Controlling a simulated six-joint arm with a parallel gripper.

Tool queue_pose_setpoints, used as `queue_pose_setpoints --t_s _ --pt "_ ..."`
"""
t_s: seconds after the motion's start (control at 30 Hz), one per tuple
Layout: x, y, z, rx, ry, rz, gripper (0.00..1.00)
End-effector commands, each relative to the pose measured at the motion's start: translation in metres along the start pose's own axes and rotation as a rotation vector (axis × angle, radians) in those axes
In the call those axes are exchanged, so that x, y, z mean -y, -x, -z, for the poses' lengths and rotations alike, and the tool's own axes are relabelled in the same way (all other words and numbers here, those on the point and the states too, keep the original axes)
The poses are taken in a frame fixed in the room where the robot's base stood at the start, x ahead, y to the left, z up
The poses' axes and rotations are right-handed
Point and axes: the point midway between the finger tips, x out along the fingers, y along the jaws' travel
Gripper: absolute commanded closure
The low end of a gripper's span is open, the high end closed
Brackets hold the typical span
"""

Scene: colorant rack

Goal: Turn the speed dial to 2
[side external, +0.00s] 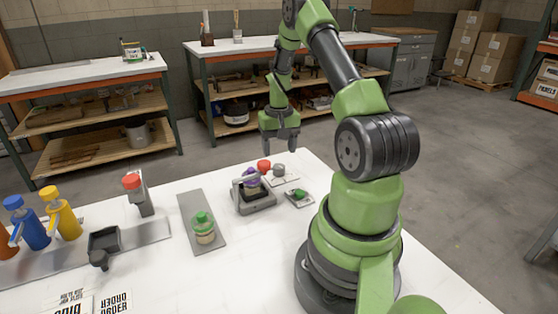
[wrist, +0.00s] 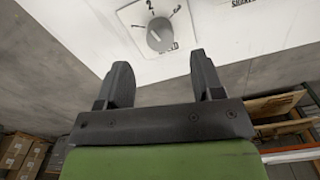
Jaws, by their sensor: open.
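The speed dial (wrist: 160,35) is a round grey knob on a white plate (wrist: 128,17) with a dark 2 at its upper edge in the wrist view. A pale mark shows on the knob, but I cannot tell which number it points to. In the side view a small grey knob (side external: 279,169) stands on a pale plate near the table's far edge. My gripper (side external: 280,150) is above and apart from it, fingers pointing down. In the wrist view my gripper (wrist: 160,68) is open and empty, with the dial beyond the gap between the fingertips.
A grey device (side external: 256,204) with a purple-topped container stands beside the dial, with a red knob (side external: 263,166) behind. A green button (side external: 299,194) is in front. A green-capped jar (side external: 203,229) stands on a grey mat. Blue and yellow bottles (side external: 62,214) are at left.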

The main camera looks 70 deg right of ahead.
Motion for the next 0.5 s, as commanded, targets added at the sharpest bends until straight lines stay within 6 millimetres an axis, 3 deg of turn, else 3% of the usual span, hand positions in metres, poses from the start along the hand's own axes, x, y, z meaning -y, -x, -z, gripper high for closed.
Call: queue_pose_setpoints --t_s 0.2,0.5 --pt "0.0 0.035 0.001 -0.002 0.0 0.0 0.39" --pt "0.0 0.043 0.0 0.001 0.001 0.0 0.39"
